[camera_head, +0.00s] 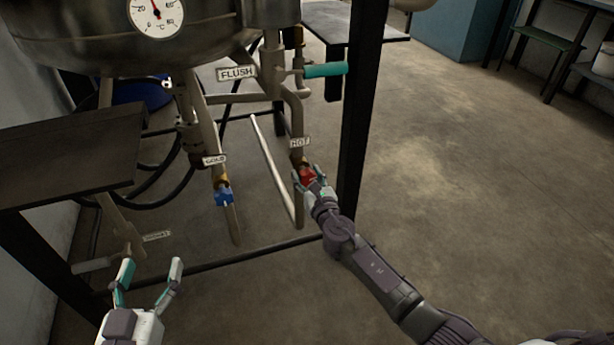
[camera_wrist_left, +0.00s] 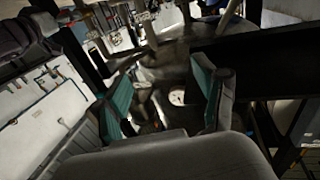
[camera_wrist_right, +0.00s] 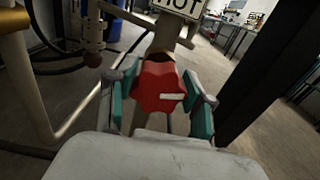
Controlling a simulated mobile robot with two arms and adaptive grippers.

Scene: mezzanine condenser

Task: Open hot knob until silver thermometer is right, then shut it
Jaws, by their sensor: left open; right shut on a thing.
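The red hot knob (camera_head: 307,174) sits on a pipe under the HOT label (camera_head: 300,142). My right gripper (camera_head: 309,180) is shut on it; the right wrist view shows the red knob (camera_wrist_right: 159,88) between the two fingers, with a white mark lying about level on its face. The round white thermometer dial (camera_head: 156,16) is on the steel vessel at the top left, its top cut off by the frame; its needle points up and slightly left. My left gripper (camera_head: 148,285) is open and empty at the lower left.
The blue knob (camera_head: 223,197) under the COLD label (camera_head: 215,160) is left of the red one. A teal FLUSH handle (camera_head: 325,70) is above. A black frame post (camera_head: 360,100) stands right of my right gripper. Open floor lies to the right.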

